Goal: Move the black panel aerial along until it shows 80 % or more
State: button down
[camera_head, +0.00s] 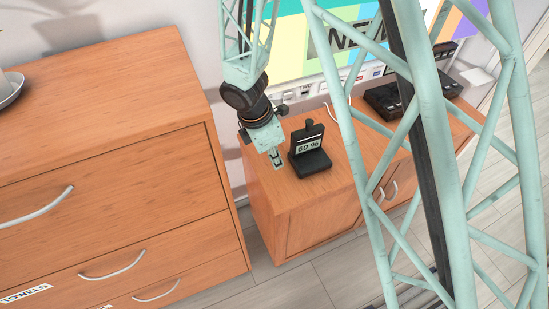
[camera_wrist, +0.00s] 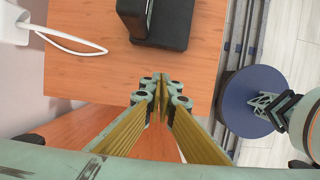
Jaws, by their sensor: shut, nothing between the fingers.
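The black panel aerial (camera_head: 307,139) stands upright on the low wooden cabinet (camera_head: 330,197), near its left end. Its display reads 60 %. In the wrist view the aerial's black base (camera_wrist: 168,24) is at the top, and its upper part is cut off by the frame edge. My gripper (camera_head: 277,162) is just left of the aerial in the head view, pointing down, apart from it. In the wrist view my gripper's fingertips (camera_wrist: 162,84) are together with nothing between them, with a strip of bare wood between them and the aerial.
A television (camera_head: 300,45) stands behind the cabinet, with labelled sockets (camera_head: 306,91) below it. A black box device (camera_head: 390,98) sits farther right on the cabinet. A white plug (camera_wrist: 14,24) with a cable lies near the aerial. A wooden drawer unit (camera_head: 110,150) stands left.

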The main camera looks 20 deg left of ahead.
jog(key=b+x, duration=0.1)
jog(key=x, duration=0.3)
jog(key=shift+w+d+r, duration=0.3)
jog(key=shift+w+d, duration=0.25)
jog(key=shift+d, duration=0.1)
jog(key=shift+w+d, duration=0.75)
